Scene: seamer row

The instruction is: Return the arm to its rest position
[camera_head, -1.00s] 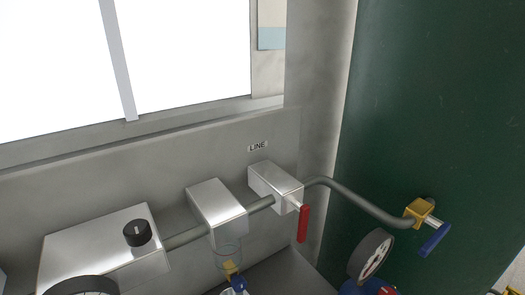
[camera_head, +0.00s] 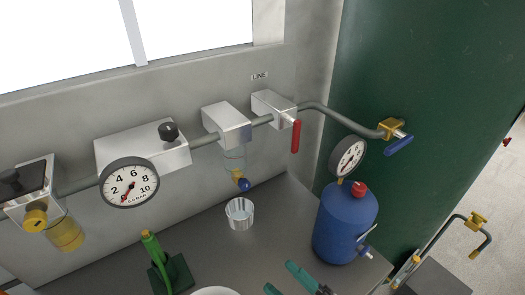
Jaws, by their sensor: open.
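My gripper and arm are not visible in the head view, so their pose cannot be told. The bench (camera_head: 262,262) below the wall shows no part of the arm. The wall carries a pipe line with a grey box with a black knob (camera_head: 168,132), a pressure gauge (camera_head: 129,183) with a red needle, a clear bowl with a blue tip (camera_head: 243,184), and a grey block with a red lever (camera_head: 295,136) hanging down under the LINE label.
Bare bench lies around the cup.

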